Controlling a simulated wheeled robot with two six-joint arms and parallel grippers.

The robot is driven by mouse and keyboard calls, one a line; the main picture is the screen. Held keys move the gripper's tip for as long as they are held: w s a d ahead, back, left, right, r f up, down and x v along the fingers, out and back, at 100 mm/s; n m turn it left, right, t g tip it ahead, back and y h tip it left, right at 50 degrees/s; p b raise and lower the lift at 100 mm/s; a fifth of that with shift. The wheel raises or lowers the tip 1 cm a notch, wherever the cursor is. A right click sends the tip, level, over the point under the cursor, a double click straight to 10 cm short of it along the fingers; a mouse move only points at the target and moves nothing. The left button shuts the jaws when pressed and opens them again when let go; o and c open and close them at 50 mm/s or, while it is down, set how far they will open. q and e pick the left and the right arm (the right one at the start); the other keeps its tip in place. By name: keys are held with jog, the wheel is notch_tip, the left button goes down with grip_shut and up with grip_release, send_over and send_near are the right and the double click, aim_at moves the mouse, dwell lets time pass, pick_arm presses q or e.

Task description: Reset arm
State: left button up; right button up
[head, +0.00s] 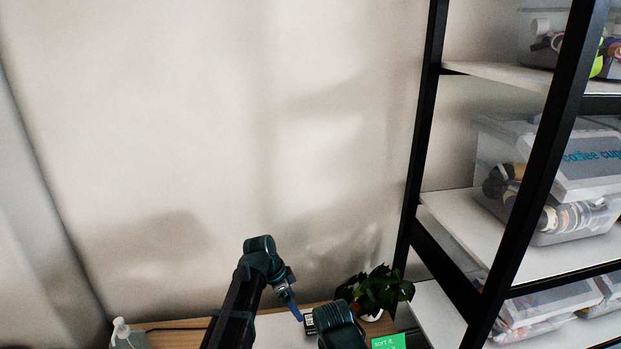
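My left arm (236,312) rises from the bottom of the head view and bends at a dark teal joint (260,250). Beyond the joint it points down to the right and ends in a narrow blue part, seemingly my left gripper (292,303), above the tabletop. Its fingers are too small to read as open or shut, and nothing is seen held. Another dark teal arm part (341,328), probably of my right arm, shows at the bottom edge. My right gripper is out of view.
A wooden tabletop (180,326) runs along the wall, with a clear pump bottle (124,333) at left. A potted plant (376,290) and a green sign (388,342) stand at right. A black-framed shelf (425,130) holds clear bins, one labelled coffee cups (590,158).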

pick_arm(q)
jog(key=s+a+f+n+y, duration=0.1)
jog(key=s+a+n+y, duration=0.1)
jog(key=s+a+n, duration=0.6)
jog(key=s+a+n+y, duration=0.25)
jog(key=s+n, duration=0.35)
jog(key=s, duration=0.3)
jog(key=s+d+m+g, duration=0.1)
jog(key=s+d+m, duration=0.2)
jog(key=d, duration=0.7)
jog(key=s, duration=0.2)
jog(key=shift+s+d+m, duration=0.15)
jog(key=shift+s+m, duration=0.15)
